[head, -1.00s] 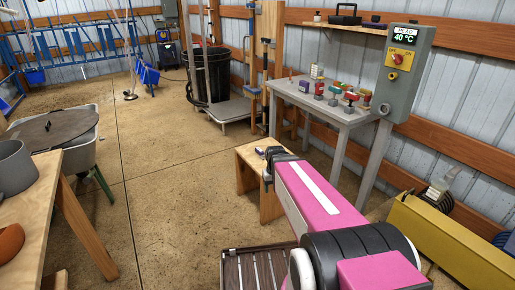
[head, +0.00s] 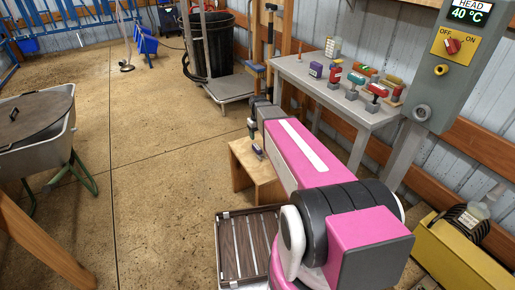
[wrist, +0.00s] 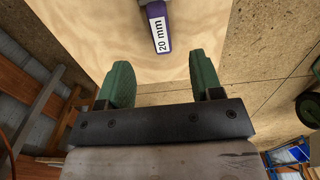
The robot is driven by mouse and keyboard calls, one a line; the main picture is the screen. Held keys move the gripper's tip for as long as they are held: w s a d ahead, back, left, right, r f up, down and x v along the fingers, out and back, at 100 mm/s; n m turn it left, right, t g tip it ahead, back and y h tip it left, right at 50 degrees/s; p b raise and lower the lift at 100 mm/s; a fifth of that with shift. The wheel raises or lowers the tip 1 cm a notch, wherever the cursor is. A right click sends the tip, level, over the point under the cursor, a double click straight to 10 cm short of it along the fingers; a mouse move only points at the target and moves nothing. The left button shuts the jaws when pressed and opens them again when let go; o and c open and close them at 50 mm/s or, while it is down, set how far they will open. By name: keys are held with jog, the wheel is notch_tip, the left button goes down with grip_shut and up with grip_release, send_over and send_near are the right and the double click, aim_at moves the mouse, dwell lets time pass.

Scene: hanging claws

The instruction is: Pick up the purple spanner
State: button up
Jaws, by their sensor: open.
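The purple spanner (wrist: 164,40) shows in the wrist view as a purple handle with a white "20 mm" label; its upper part is cut off by the frame's top edge. It lies over the pale top of a wooden stool (wrist: 110,30). In the head view the spanner (head: 257,151) is a small purple shape on the stool (head: 268,177), near the end of my arm. My gripper (wrist: 160,78) is open and empty, its two green fingers spread apart. The handle's end lies ahead of the gap between them, apart from both fingers.
A wheelbarrow (head: 45,135) is at left. Floor between is clear.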

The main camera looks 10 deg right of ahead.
aim_at(259, 149)
notch_tip(259, 149, down, 10)
jog(key=shift+d+f, duration=0.15)
grip_shut()
dwell(0.5)
